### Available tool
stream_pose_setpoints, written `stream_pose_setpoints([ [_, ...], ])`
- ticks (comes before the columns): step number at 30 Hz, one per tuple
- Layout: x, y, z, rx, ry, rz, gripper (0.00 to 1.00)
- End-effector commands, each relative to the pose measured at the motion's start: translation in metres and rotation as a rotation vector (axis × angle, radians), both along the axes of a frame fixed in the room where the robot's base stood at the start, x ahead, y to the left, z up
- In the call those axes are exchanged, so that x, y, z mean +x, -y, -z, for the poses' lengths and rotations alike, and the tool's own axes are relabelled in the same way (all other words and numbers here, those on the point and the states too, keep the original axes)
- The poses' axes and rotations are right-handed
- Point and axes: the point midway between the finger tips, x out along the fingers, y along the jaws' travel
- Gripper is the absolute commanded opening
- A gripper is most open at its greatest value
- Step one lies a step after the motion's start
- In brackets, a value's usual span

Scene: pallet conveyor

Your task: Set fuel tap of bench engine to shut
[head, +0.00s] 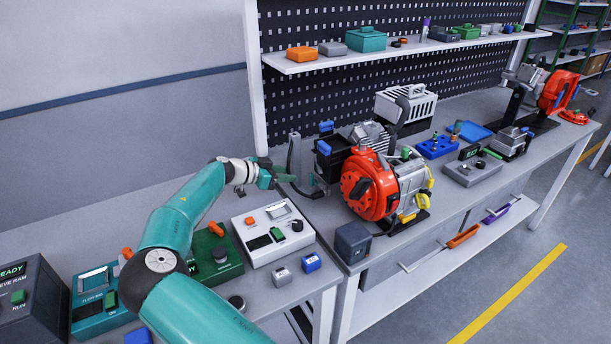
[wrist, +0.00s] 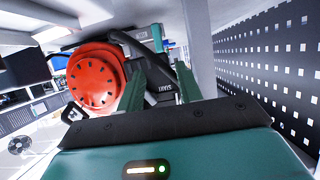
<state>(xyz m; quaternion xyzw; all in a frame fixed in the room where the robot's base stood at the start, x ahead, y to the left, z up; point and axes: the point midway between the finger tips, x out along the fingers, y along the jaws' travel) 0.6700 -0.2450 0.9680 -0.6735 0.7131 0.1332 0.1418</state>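The bench engine (head: 370,187) stands on the bench right of my gripper, with a red round starter cover and a grey finned body. Small blue, green and yellow parts show on it; I cannot tell which is the fuel tap or how it is set. I see nothing held.
A dark box (head: 352,242) stands before the engine. A shelf (head: 400,50) with small boxes runs above.

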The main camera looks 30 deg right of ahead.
Motion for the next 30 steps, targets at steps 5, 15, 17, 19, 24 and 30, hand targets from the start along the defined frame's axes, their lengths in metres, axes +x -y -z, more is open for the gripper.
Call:
stream_pose_setpoints([
  [5, -0.003, 0.035, 0.015, 0.001, -0.001, 0.003, 0.35],
  [15, -0.004, 0.074, 0.031, 0.002, -0.002, -0.001, 0.35],
  [17, -0.004, 0.075, 0.032, 0.002, -0.001, -0.002, 0.35],
  [19, -0.004, 0.076, 0.032, 0.002, -0.001, -0.002, 0.35],
  [24, -0.004, 0.076, 0.032, 0.002, -0.001, -0.002, 0.35],
  [30, -0.005, 0.076, 0.032, 0.002, -0.002, -0.001, 0.00],
])
